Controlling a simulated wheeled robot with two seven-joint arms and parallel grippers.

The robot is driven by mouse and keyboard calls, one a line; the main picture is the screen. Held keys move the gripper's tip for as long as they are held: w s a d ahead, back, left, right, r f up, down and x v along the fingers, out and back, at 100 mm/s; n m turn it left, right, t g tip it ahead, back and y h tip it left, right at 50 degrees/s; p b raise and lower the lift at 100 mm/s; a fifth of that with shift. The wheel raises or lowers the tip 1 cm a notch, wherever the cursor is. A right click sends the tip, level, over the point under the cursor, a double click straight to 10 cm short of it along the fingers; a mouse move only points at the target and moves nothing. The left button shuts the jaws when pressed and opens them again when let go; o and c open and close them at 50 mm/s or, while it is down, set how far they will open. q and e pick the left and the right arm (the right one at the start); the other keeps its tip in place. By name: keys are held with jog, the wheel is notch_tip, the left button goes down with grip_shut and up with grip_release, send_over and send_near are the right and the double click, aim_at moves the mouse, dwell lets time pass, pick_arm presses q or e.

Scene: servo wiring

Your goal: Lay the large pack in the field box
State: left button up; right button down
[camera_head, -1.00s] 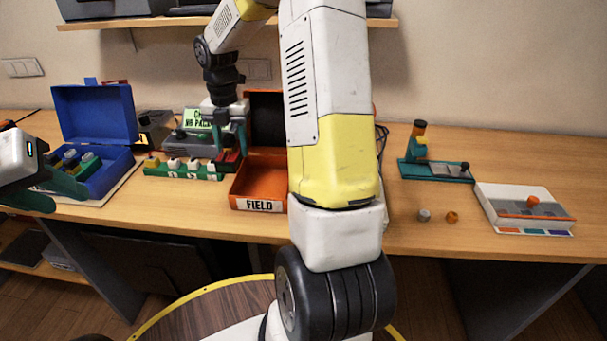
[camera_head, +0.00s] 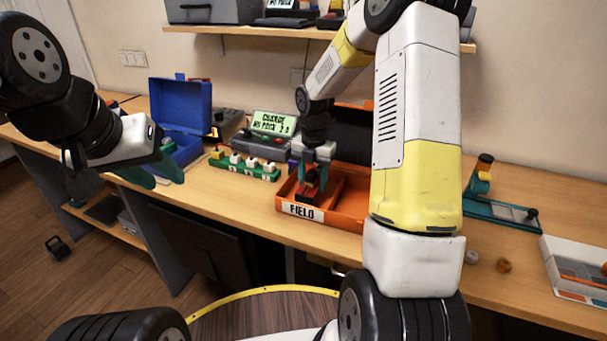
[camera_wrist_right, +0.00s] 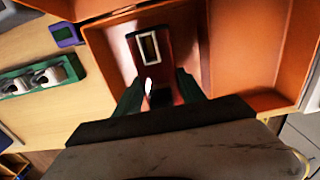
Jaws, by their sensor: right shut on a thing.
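The orange field box (camera_head: 345,218), with a FIELD label on its front, stands open on the bench. It also shows in the right wrist view (camera_wrist_right: 245,45). My right gripper (camera_head: 313,184) points down into its left compartment, shut on a red and dark pack (camera_wrist_right: 160,62). In the right wrist view the pack sits between the green fingers, within the compartment walls. Whether it touches the floor I cannot tell. My left gripper (camera_head: 158,172) is open and empty, in front of the blue box and away from the field box.
An open blue box (camera_head: 180,105) stands at the left. A green rack (camera_head: 245,170) with white-topped pieces and a charger with a lit green sign (camera_head: 273,123) are left of the field box. My right arm hides part of the box's right side. A teal fixture (camera_head: 500,210) stands at the right.

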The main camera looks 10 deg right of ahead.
jog(key=shift+f, duration=0.9)
jog(key=shift+f, duration=0.15)
jog(key=c, duration=0.7)
grip_release()
